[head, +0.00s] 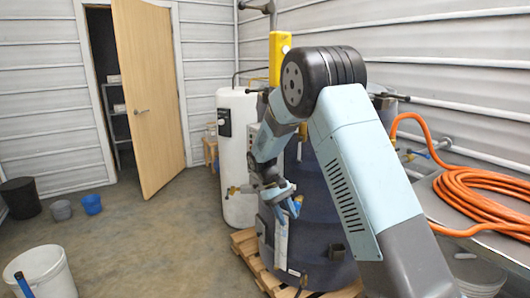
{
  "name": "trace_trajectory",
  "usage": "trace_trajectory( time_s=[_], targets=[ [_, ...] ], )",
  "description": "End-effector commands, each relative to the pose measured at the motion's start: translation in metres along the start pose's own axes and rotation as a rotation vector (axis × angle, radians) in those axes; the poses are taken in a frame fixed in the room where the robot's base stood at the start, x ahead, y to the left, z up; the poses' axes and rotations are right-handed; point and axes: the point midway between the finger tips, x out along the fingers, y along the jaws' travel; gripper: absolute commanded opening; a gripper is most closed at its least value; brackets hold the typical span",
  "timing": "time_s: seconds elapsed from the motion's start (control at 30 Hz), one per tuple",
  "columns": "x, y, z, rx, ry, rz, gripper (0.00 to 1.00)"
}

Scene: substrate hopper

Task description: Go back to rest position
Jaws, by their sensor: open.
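My arm reaches up from the lower right and bends down at a dark elbow joint. My gripper (291,205) hangs in front of the large dark blue tank (312,235). It is open, with blue parts at its end, and I see nothing held in it. I cannot tell whether it touches the tank. My arm hides much of the tank's upper part and right side.
The tank stands on a wooden pallet (249,245), beside a white cylinder (239,130). Orange hose (460,195) lies coiled on the right bench. A white bucket (45,280) and smaller buckets stand left. A wooden door (150,110) is ajar. The middle floor is clear.

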Motion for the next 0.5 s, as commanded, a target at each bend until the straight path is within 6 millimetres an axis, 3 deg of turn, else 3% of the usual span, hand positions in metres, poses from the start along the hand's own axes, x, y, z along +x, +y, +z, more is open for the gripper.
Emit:
trace_trajectory(
  time_s=[0.2, 0.5],
  targets=[
    [-0.035, 0.02, 0.059, 0.075, 0.112, -0.047, 0.4],
    [-0.067, 0.037, 0.141, 0.176, 0.262, -0.1, 0.4]
  ],
)
